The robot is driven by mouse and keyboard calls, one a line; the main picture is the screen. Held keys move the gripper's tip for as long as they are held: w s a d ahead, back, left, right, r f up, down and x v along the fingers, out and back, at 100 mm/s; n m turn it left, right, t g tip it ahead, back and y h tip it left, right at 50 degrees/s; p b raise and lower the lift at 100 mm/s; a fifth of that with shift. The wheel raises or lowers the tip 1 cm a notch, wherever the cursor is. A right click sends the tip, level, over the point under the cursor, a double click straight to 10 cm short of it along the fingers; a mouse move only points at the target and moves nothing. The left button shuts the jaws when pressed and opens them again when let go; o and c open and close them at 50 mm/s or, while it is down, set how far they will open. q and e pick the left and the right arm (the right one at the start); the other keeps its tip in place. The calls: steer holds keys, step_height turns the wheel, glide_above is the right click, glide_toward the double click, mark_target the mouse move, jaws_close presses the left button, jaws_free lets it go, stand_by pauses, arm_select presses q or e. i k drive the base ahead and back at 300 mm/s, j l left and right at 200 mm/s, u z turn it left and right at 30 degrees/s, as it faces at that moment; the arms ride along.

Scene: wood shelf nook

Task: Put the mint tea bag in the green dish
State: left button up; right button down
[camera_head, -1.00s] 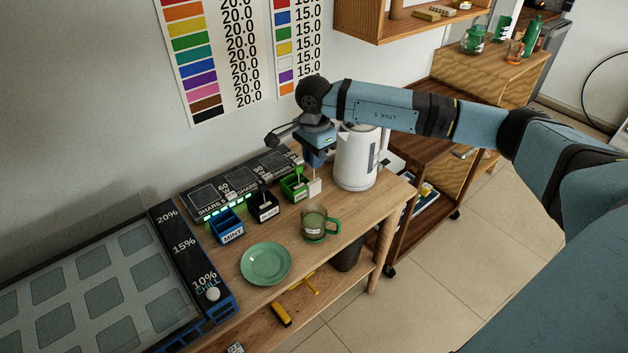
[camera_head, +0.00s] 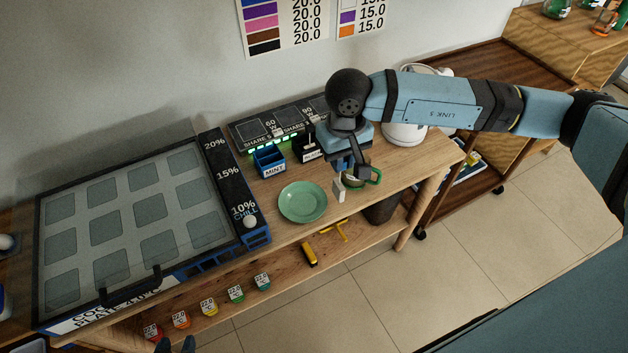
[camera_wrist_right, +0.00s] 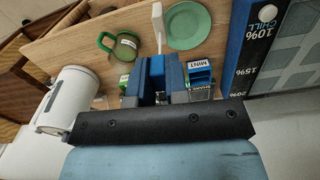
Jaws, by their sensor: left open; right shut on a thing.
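The green dish (camera_head: 303,203) lies empty on the wooden shelf top; it also shows in the right wrist view (camera_wrist_right: 188,26). My right gripper (camera_head: 348,168) is shut on a white tea bag (camera_head: 338,191), which hangs below the fingers just right of the dish, apart from it. The bag shows in the right wrist view (camera_wrist_right: 157,20) on a thin pale stem; no flavour label is readable on it. The blue box marked MINT (camera_head: 270,163) stands behind the dish. My left gripper (camera_head: 175,345) shows only as dark tips at the bottom edge, open.
A green-handled mug (camera_wrist_right: 120,46) stands near the bag, partly hidden by my right gripper in the head view. A black box (camera_head: 308,148), a white kettle (camera_head: 402,132) and a large chill plate (camera_head: 130,220) are around. The lower shelf holds several small coloured containers.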

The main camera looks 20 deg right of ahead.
mark_target(304, 203)
steer(key=k+j+u, duration=0.2)
steer(key=k, duration=0.4)
steer(key=l+u, duration=0.1)
steer(key=u, duration=0.25)
steer(key=l+u, duration=0.1)
steer(key=u, duration=0.2)
steer(key=l+u, duration=0.15)
steer(key=u, duration=0.2)
steer(key=l, duration=1.25)
